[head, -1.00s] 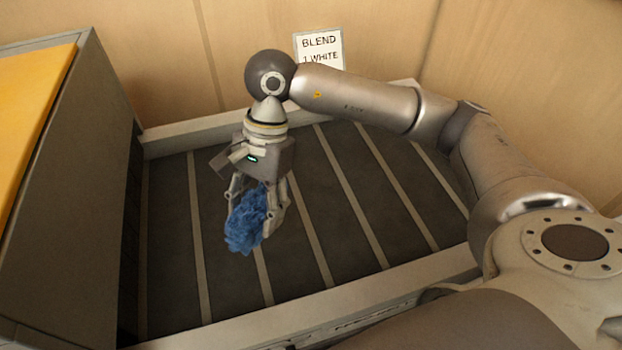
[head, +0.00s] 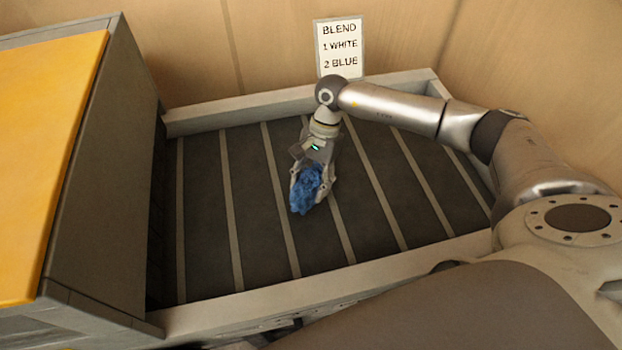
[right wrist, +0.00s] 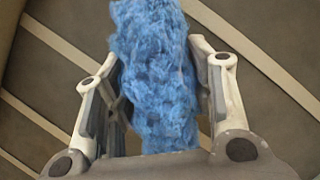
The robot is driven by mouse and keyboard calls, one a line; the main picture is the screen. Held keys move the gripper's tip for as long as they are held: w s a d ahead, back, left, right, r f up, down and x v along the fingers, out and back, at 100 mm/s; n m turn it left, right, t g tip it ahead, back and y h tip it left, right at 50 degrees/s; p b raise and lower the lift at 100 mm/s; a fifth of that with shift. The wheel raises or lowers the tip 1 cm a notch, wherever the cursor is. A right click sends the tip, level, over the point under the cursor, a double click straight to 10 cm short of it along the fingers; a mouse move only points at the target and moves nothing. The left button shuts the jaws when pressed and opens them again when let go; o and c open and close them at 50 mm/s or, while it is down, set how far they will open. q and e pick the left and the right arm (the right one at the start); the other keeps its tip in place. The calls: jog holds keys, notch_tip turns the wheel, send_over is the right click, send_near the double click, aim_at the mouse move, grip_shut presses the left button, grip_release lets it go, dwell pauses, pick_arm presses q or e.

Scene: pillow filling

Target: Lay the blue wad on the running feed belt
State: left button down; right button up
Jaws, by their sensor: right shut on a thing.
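The blue wad (head: 306,188) is a fluffy clump held between the fingers of my right gripper (head: 311,180). It also fills the middle of the right wrist view (right wrist: 155,75), with a finger on each side. The feed belt (head: 230,250) is dark grey with pale cross strips and lies under the wad. I cannot tell for certain whether the wad touches the belt. My left gripper is not in view.
Pale rails edge the belt, with the front rail (head: 330,286) nearest me. A grey cabinet with a yellow top (head: 40,150) stands at the left. A sign (head: 340,46) at the back reads "BLEND 1 WHITE 2 BLUE". Much of the belt is bare.

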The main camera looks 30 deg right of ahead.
jog(key=shift+f, duration=0.35)
jog(key=shift+f+b, duration=0.55)
jog(key=shift+b, duration=0.35)
jog(key=o, duration=1)
jog(key=shift+o, duration=0.2)
